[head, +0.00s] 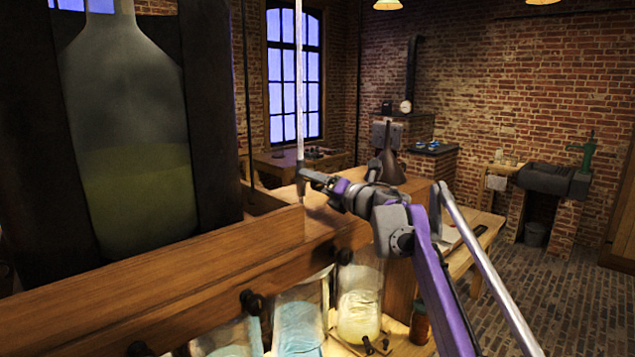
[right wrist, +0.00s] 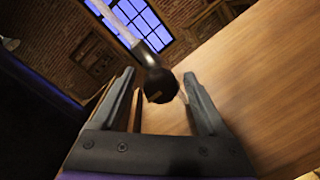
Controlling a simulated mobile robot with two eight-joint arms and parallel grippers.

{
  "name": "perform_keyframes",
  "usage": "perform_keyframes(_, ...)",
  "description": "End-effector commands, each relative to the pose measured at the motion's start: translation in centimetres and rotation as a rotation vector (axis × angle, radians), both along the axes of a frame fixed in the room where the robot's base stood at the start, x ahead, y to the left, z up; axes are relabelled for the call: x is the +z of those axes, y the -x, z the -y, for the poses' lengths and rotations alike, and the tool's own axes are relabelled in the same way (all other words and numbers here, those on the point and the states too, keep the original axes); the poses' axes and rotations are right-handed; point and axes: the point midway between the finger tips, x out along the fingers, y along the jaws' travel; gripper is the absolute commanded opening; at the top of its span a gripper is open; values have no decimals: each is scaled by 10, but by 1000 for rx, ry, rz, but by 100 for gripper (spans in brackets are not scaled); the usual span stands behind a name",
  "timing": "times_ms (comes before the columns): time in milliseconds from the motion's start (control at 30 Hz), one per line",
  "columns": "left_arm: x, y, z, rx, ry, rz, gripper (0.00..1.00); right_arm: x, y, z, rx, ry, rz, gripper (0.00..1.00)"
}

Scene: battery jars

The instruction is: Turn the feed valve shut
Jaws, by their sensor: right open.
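A dark, round-ended valve (right wrist: 160,86) shows in the right wrist view at the foot of a pale tube (right wrist: 115,25); I take it to be the feed valve. It appears between the tips of my right gripper (right wrist: 158,76), whose two fingers stand apart with a gap on either side. I cannot tell its turn position. In the head view my right gripper (head: 308,182) is at the lower end of the upright tube (head: 299,90), above the wooden beam, and largely hides the valve. My left gripper is not in view.
A large glass bottle (head: 125,130) with greenish liquid stands at left between dark uprights. A wooden beam (head: 200,270) runs below, with glass jars (head: 359,300) and dark knobs (head: 254,303) under it. A bench (head: 475,240) stands behind my right arm. The brick floor at right is open.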

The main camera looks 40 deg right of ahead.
Motion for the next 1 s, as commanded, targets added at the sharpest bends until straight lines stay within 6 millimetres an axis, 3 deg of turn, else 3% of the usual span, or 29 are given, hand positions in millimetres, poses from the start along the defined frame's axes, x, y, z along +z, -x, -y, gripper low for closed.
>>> perform_keyframes(233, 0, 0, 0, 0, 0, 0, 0, -1, -1, 0, 0, 0, 0, 77)
perform_keyframes(667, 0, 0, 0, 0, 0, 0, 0, 0, 0, 0, -1, -1, -1, 0)
perform_keyframes(1000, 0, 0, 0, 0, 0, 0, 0, 0, 0, 0, -1, -36, -3, 0)
